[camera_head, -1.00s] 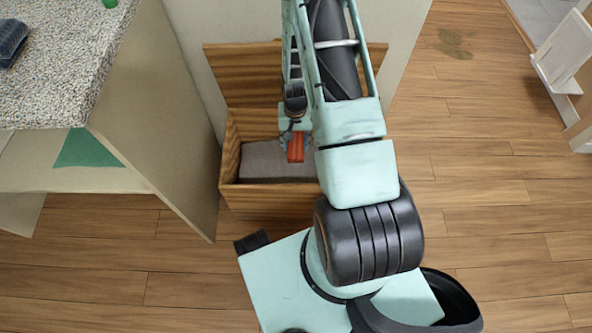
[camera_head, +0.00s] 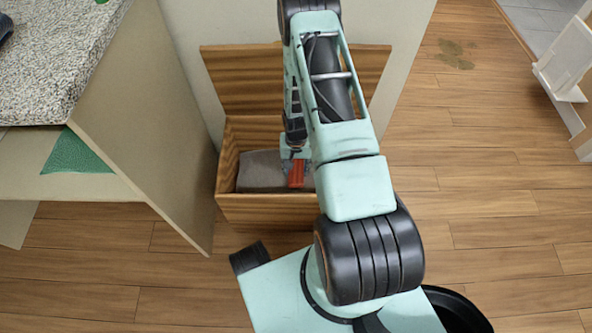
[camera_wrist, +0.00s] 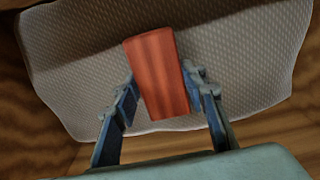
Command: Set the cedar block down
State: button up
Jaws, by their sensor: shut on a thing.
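The cedar block (camera_head: 297,176) is a reddish, striped wooden block, also seen large in the wrist view (camera_wrist: 158,72). My gripper (camera_wrist: 165,100) is shut on it, with one blue finger on each side. In the head view my gripper (camera_head: 296,160) hangs inside an open wooden chest, the block pointing towards the chest's front wall. Behind the block in the wrist view lies a grey textured folded towel (camera_wrist: 80,65), which covers most of the chest floor. I cannot tell whether the block touches the towel.
The wooden chest (camera_head: 262,208) stands on the floor with its lid (camera_head: 240,85) raised against a pale panel. Left is a speckled counter (camera_head: 50,60) with a green cloth (camera_head: 78,155) on a shelf below.

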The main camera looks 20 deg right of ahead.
aim_at(296, 171)
jog(key=o, duration=1.3)
jog(key=shift+c, duration=0.2)
notch_tip(296, 171, up, 12)
jog(key=p, duration=0.4)
jog(key=shift+r, duration=0.15)
